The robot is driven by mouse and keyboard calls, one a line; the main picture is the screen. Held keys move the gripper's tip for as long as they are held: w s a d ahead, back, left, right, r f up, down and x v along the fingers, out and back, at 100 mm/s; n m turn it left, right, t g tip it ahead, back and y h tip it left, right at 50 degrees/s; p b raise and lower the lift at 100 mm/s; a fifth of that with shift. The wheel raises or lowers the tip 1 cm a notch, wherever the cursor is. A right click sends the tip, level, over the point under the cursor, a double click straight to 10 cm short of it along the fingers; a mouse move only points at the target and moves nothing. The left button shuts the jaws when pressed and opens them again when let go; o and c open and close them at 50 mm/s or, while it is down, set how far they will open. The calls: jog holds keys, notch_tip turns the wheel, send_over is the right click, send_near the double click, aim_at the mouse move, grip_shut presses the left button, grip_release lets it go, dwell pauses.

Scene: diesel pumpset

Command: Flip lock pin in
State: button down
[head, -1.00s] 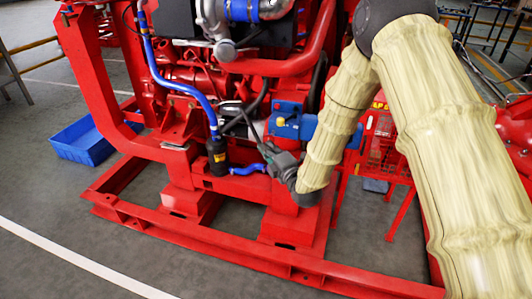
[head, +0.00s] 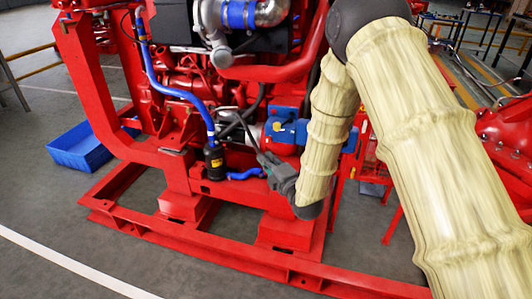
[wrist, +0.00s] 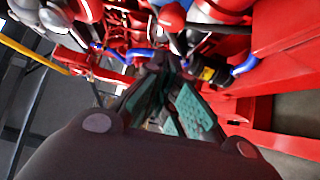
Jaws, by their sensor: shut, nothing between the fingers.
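My gripper (head: 263,158) is in front of the lower part of the red engine, next to the black canister (head: 214,162) with a yellow ring. In the wrist view its dark fingers with green pads (wrist: 165,68) are shut and point toward the engine, with nothing seen between them. The black and yellow canister also shows in the wrist view (wrist: 212,75), to the right of the fingertips. A blue part with a small yellow piece (head: 281,128) sits just above and right of my gripper. I cannot pick out the lock pin; it may be hidden or too small.
A red base frame (head: 190,247) runs along the floor under the engine. Blue hoses (head: 170,92) run down to the canister. A blue bin (head: 80,148) stands on the floor at the left. The grey floor in front of the frame is clear.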

jog(key=v, duration=0.7)
jog(key=shift+s+d+p, duration=0.2)
jog(key=shift+s+p, duration=0.1)
jog(key=shift+s, duration=0.05)
jog(key=shift+f, duration=0.15)
